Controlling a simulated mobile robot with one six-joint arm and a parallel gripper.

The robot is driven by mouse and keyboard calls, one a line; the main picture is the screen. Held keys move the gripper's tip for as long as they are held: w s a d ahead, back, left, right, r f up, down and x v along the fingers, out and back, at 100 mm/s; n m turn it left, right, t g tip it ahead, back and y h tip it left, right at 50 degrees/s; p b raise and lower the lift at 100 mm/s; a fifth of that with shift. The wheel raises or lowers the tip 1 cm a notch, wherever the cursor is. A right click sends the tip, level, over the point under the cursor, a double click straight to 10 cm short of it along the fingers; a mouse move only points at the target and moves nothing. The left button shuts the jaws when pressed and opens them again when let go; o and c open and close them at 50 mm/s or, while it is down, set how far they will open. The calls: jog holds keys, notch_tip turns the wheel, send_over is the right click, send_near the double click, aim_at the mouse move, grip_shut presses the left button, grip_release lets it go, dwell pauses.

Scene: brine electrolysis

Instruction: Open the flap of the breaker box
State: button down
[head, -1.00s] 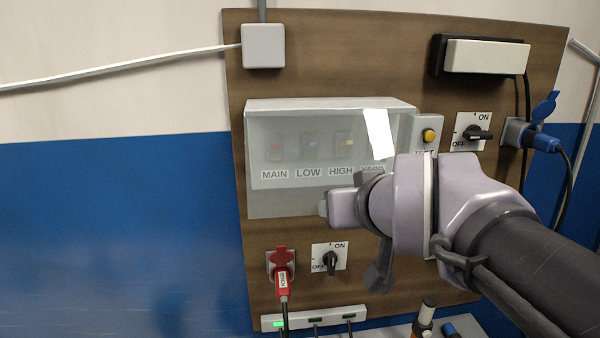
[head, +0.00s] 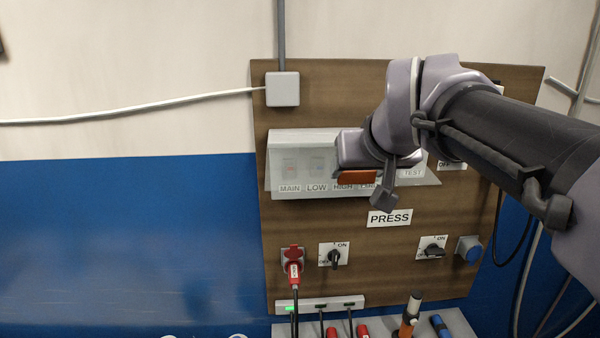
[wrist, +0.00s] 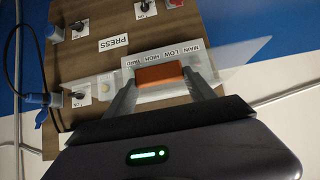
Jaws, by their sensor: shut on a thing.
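The white breaker box (head: 275,190) is on the wooden board, with MAIN and LOW labels readable. Its clear flap (wrist: 240,58) juts out past the box on the MAIN side in the wrist view and appears tilted away from the board; how far is hard to tell. My gripper (head: 357,174) is in front of the box's middle. It is shut on an orange handle (wrist: 160,77), seen between both fingers in the wrist view and below my gripper in the head view (head: 356,177). My gripper and wrist cover the HIGH and YARD switches in the head view.
A PRESS label (head: 390,218) is below the box. Lower down are a red plug (head: 294,272), two rotary switches (head: 334,256) and a blue socket (head: 469,249). A ledge with tools (head: 458,322) is at the bottom. The blue wall at left is clear.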

jog(key=r, duration=0.1)
jog(key=r+p, duration=0.1)
jog(key=p, duration=0.1)
jog(key=shift+w+r, duration=0.25)
jog(key=shift+r, duration=0.15)
jog(key=shift+w+r+g+p, duration=0.2)
jog(key=shift+r+g+p, duration=0.45)
jog(key=shift+p, duration=0.4)
jog(key=shift+f, duration=0.15)
